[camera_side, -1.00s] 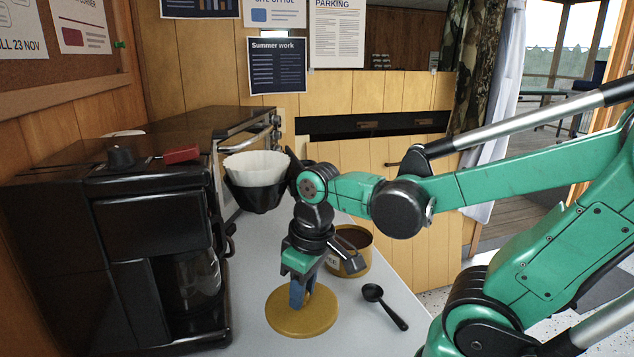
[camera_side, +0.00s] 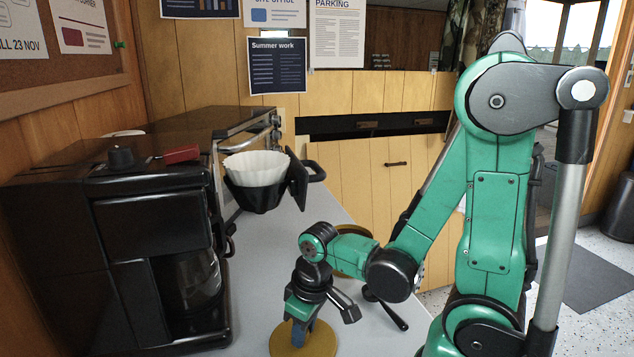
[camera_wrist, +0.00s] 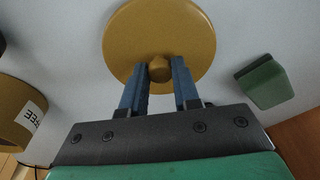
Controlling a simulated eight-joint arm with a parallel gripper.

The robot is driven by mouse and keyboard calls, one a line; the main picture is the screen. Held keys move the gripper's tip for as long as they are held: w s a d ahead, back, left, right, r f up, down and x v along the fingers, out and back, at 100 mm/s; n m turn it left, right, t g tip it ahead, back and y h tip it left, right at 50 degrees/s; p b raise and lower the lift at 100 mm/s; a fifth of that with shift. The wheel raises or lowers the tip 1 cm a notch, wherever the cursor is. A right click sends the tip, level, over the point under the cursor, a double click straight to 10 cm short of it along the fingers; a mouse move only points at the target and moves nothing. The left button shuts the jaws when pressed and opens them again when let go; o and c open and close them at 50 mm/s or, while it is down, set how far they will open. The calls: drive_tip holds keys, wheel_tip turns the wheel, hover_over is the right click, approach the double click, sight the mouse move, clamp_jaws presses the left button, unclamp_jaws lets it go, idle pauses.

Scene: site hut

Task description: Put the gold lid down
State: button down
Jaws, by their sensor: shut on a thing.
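The gold lid (camera_side: 318,343) is a flat round disc low in the side view, over the grey counter. It fills the top middle of the wrist view (camera_wrist: 160,25), with its small round knob (camera_wrist: 160,69) between the two blue fingers. My gripper (camera_side: 298,332) points down and is shut on that knob; its fingers also show in the wrist view (camera_wrist: 160,78). The lid looks level. I cannot tell whether its underside touches the counter. The gold coffee tin (camera_wrist: 12,115) is at the left of the wrist view, mostly hidden behind my arm in the side view.
A black scoop (camera_side: 395,318) lies right of my gripper. A coffee maker (camera_side: 150,240) stands at the left, with a black filter holder (camera_side: 255,197) and white paper filter (camera_side: 257,168) farther back. A green block (camera_wrist: 264,86) sits right of the lid in the wrist view.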

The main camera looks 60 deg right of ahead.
sight(314, 345)
drive_tip(key=c, duration=0.6)
unclamp_jaws()
drive_tip(key=shift+c, duration=0.2)
drive_tip(key=shift+r, duration=0.1)
drive_tip(key=shift+s+r, duration=0.85)
drive_tip(key=shift+r, duration=4.85)
drive_tip(key=w+a+t, duration=0.2)
drive_tip(key=w+t, duration=0.3)
drive_tip(key=shift+w, duration=0.35)
